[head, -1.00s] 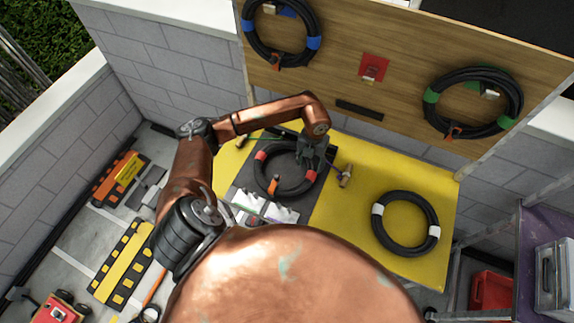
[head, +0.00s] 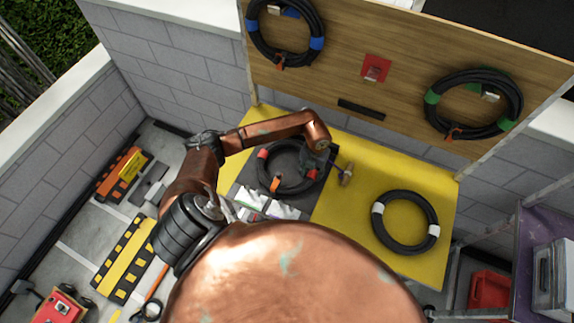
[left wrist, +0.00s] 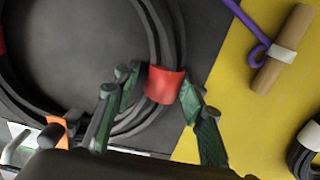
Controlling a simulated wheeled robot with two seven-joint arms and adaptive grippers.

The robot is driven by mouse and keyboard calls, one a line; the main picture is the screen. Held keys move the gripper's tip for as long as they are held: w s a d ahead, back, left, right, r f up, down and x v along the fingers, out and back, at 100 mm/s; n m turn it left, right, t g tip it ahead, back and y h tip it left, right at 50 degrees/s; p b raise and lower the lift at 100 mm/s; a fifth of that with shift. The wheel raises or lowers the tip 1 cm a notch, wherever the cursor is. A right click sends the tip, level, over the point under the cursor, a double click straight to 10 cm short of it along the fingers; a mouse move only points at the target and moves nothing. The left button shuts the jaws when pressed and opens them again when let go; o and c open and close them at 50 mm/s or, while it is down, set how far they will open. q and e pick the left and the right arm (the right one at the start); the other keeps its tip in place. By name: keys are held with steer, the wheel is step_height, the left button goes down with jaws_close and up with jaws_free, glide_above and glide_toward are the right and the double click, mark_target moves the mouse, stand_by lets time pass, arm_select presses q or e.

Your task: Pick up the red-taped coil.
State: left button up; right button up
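The red-taped coil (head: 262,178) is a black cable loop lying on a dark mat on the yellow table. It has red tape on two sides and an orange tab at its near side. My left gripper (head: 316,162) is over the coil's right side. In the left wrist view, the fingers of my left gripper (left wrist: 155,118) are apart, one on each side of the coil's red-taped section (left wrist: 166,84). I cannot tell whether they touch it. My right gripper is not in view.
A white-taped coil (head: 378,229) lies to the right on the yellow table (head: 345,245). A wooden-handled item (head: 346,175) with a purple cord lies just right of the gripper. Blue-taped (head: 251,37) and green-taped (head: 519,95) coils hang on the wooden board (head: 360,65) behind.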

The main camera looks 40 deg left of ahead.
arm_select(q)
jaws_close()
steer(key=shift+w+r, duration=0.1)
stand_by(0.5)
